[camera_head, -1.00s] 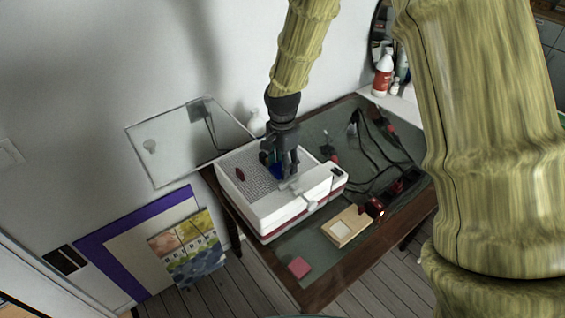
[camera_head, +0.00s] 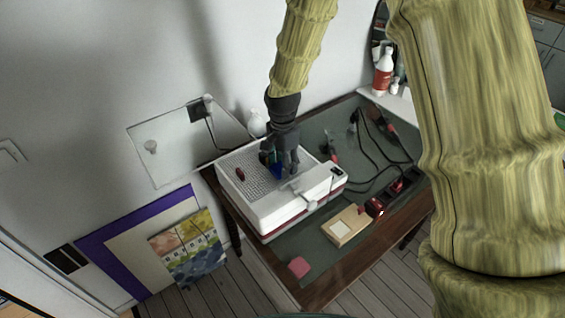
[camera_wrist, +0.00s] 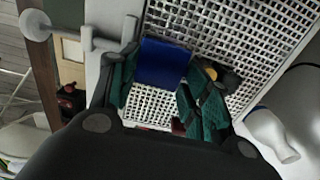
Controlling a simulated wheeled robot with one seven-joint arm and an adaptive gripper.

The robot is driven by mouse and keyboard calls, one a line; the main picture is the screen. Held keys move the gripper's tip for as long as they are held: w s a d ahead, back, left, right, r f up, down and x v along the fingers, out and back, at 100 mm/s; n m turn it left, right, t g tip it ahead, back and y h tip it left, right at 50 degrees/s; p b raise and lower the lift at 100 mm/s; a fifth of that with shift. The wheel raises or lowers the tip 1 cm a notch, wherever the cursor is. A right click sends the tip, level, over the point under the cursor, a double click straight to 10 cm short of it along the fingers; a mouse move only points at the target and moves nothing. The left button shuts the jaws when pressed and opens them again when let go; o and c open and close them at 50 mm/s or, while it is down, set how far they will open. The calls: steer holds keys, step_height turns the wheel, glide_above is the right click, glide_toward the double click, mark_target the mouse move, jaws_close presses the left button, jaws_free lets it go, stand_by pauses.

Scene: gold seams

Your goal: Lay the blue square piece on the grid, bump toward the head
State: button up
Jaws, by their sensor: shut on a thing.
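The blue square piece (camera_wrist: 163,63) is between the fingertips of my gripper (camera_wrist: 155,88) in the wrist view, over the white perforated grid (camera_wrist: 235,40). Whether it touches the grid cannot be told, and its bump cannot be made out. In the head view my gripper (camera_head: 282,164) points down over the grid (camera_head: 254,186) on top of the white machine (camera_head: 290,212), with a bit of the blue piece (camera_head: 277,172) showing below the fingers. The head (camera_head: 311,203) seems to be the light grey part at the machine's front bar; it also shows in the wrist view (camera_wrist: 95,42).
A dark red piece (camera_head: 240,174) lies on the grid's left side. A wooden box (camera_head: 346,226), a pink block (camera_head: 299,267), and a red object (camera_head: 374,207) are on the table (camera_head: 325,262). Cables and tools lie behind. A white bottle (camera_head: 257,123) stands behind the machine.

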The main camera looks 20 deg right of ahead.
steer(key=shift+f, duration=0.45)
stand_by(0.7)
steer(key=o, duration=1.1)
steer(key=shift+o, duration=0.2)
steer(key=shift+r, duration=0.15)
steer(key=shift+r+p, duration=2.75)
steer(key=shift+r, duration=0.6)
steer(key=shift+r, duration=0.1)
